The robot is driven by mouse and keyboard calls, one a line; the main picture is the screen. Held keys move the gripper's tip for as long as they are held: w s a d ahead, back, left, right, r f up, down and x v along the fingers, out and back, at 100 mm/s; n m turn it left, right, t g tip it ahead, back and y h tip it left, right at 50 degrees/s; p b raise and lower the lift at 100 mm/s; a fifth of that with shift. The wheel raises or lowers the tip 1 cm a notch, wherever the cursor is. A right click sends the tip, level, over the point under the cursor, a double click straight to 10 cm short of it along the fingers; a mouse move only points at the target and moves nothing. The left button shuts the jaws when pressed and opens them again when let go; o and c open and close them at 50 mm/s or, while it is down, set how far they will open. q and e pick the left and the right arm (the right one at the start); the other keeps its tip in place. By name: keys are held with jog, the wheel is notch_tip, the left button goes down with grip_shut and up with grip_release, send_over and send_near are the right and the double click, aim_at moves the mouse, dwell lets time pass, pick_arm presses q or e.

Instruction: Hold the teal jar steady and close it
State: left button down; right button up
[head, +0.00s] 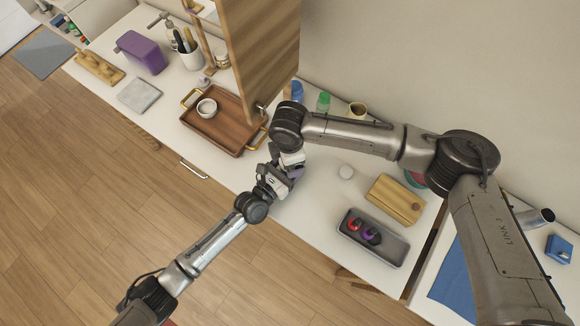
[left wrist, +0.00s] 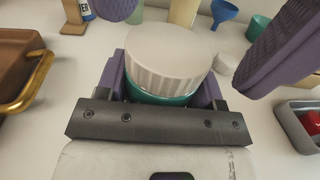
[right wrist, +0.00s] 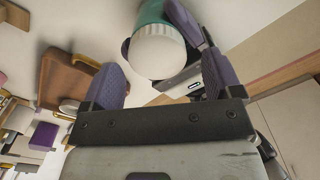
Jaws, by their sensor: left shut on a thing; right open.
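The teal jar (left wrist: 158,98) is in my left gripper (left wrist: 165,78), whose purple fingers close on its sides. A white ribbed lid (left wrist: 168,52) sits on the jar's mouth; whether it is screwed tight I cannot tell. My right gripper (right wrist: 160,62) is open, with its purple fingers on either side of the lid and apart from it. The lid (right wrist: 158,52) and the teal body (right wrist: 152,12) also show in the right wrist view. In the head view my left gripper (head: 274,182) and right gripper (head: 292,168) meet above the counter and hide the jar.
A wooden tray (head: 222,140) with brass handles and a small bowl (head: 206,108) lies left of the grippers. A white round object (head: 346,172), a wooden board (head: 395,200) and a grey tray (head: 378,254) with red and purple items lie right. A wooden cabinet door (head: 258,50) stands behind.

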jog(key=shift+w+d+r, duration=0.1)
jog(key=shift+w+r, duration=0.05)
jog(key=shift+r, duration=1.15)
jog(key=shift+c, duration=0.3)
jog(key=shift+r+n, duration=1.6)
jog(key=shift+r, duration=0.15)
jog(key=shift+f, duration=4)
